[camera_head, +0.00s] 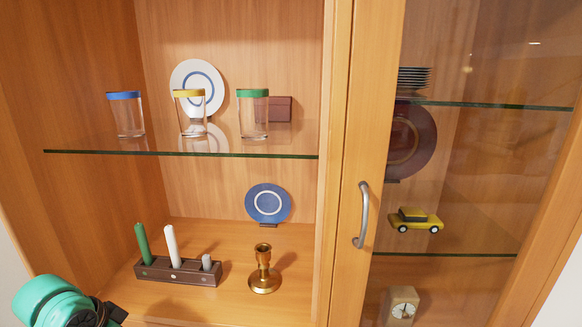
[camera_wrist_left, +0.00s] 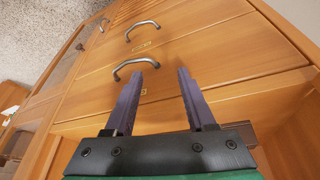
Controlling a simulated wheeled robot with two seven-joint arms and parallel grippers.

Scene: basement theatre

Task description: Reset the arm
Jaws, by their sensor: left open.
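My left arm shows at the lower left of the head view as teal and black links; its fingers are not visible there. In the left wrist view my left gripper (camera_wrist_left: 160,85) has its two dark fingers apart with nothing between them. It points toward a wooden drawer front (camera_wrist_left: 220,50) with a metal handle (camera_wrist_left: 135,66) just beyond the fingertips, apart from them as far as I can tell. My right gripper is in neither view.
In the head view a glass shelf (camera_head: 200,154) holds lidded glasses. Below stand a candle holder (camera_head: 177,271) with candles, a brass candlestick (camera_head: 264,272) and a blue plate (camera_head: 268,204). At right is a glazed cabinet door with a handle (camera_head: 362,214). A second drawer handle (camera_wrist_left: 142,29) shows farther off.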

